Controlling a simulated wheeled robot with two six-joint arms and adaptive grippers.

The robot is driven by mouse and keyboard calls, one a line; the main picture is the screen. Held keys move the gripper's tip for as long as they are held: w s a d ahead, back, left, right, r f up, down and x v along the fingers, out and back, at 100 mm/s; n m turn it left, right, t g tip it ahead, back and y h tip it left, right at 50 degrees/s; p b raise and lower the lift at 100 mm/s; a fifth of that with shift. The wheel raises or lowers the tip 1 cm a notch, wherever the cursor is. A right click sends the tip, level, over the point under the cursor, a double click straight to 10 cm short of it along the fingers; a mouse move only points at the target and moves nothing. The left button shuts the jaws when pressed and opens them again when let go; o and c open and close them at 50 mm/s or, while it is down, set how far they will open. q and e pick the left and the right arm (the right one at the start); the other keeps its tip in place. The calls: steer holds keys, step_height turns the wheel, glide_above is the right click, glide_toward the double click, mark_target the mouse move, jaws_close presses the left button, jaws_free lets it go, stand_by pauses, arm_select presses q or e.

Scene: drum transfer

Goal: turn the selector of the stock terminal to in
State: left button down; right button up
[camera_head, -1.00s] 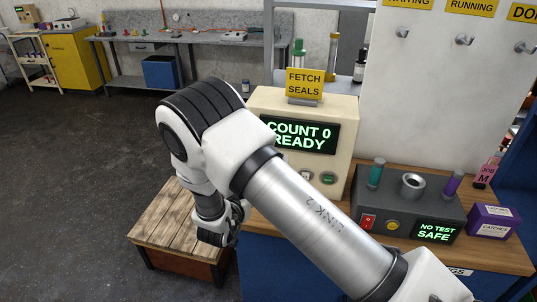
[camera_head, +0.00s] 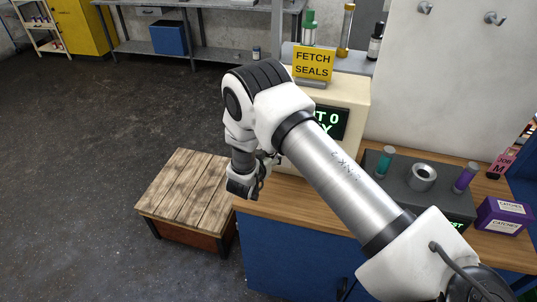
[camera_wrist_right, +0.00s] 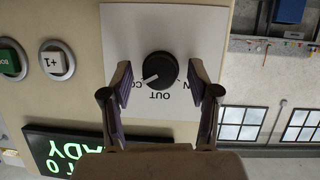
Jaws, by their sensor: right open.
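The stock terminal (camera_head: 351,92) is a cream box with a green-lit display (camera_head: 329,122), partly hidden behind my right arm in the head view. In the right wrist view its selector, a round black knob (camera_wrist_right: 159,68) with a white pointer mark, sits on a white plate (camera_wrist_right: 152,25). The plate shows upside down, with "OUT" and partly hidden lettering. The pointer aims at the picture's lower left. My right gripper (camera_wrist_right: 160,82) is open, its fingers on either side of the knob, apart from it in the picture; depth is unclear. My left gripper is out of view.
Round green (camera_wrist_right: 10,58) and white "+1" (camera_wrist_right: 54,60) buttons sit beside the plate. A grey test unit (camera_head: 423,201) and a purple box (camera_head: 504,215) stand on the wooden counter (camera_head: 303,207). A low slatted wooden platform (camera_head: 187,188) stands left of it. Open floor lies further left.

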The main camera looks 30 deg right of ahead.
steer(key=shift+s+a+r, duration=0.1)
steer(key=shift+a+r, duration=0.05)
steer(key=shift+a, duration=0.05)
steer(key=c, duration=0.6)
jaws_close()
